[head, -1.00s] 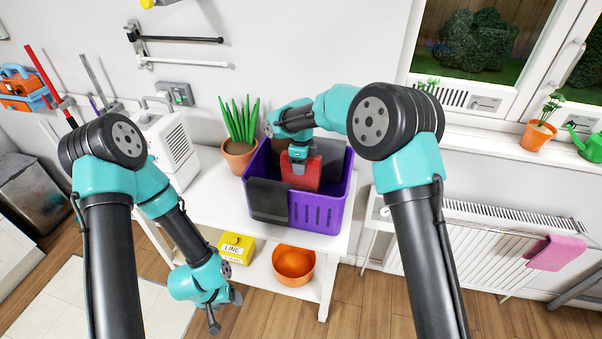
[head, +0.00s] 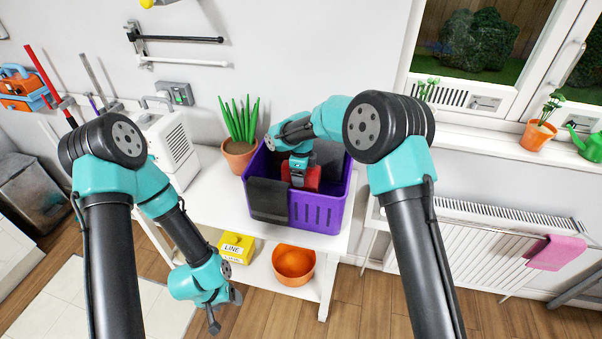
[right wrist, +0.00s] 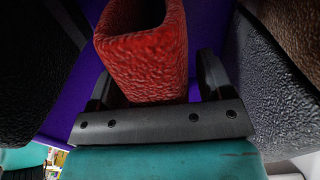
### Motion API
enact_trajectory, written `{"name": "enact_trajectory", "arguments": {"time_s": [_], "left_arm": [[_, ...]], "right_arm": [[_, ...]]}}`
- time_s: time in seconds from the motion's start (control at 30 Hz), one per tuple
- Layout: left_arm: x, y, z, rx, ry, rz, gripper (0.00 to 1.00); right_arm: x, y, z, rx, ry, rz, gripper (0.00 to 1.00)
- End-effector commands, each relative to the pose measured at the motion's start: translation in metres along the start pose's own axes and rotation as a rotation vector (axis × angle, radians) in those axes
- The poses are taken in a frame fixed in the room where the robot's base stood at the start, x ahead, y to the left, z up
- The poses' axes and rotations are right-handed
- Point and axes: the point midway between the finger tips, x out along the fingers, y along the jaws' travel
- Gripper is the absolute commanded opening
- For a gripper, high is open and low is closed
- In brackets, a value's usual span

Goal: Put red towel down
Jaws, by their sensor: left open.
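The red towel (head: 313,177) is inside the purple basket (head: 322,212) on the white table. My right gripper (head: 298,178) points down into the basket with its fingers on either side of the towel. My left gripper (head: 225,312) is open and empty, low in front of the table.
Dark grey cloths (head: 268,199) hang over the basket's front left and lie at its back. A potted plant (head: 240,150) stands left of the basket. A yellow box (head: 236,248) and an orange bowl (head: 293,265) are on the lower shelf. A radiator is at the right.

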Motion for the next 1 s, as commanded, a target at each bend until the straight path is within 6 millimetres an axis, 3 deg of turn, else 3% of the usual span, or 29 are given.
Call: {"name": "enact_trajectory", "arguments": {"time_s": [0.27,0.47,1.0], "left_arm": [[0.000,0.000,0.000,0.000,0.000,0.000,0.68],[0.000,0.000,0.000,0.000,0.000,0.000,0.68],[0.000,0.000,0.000,0.000,0.000,0.000,0.68]], "right_arm": [[-0.001,0.000,0.000,0.000,0.000,0.000,0.74],[-0.015,0.000,0.001,0.000,-0.001,-0.002,0.74],[-0.107,0.000,0.001,0.000,-0.002,-0.002,0.74]]}}
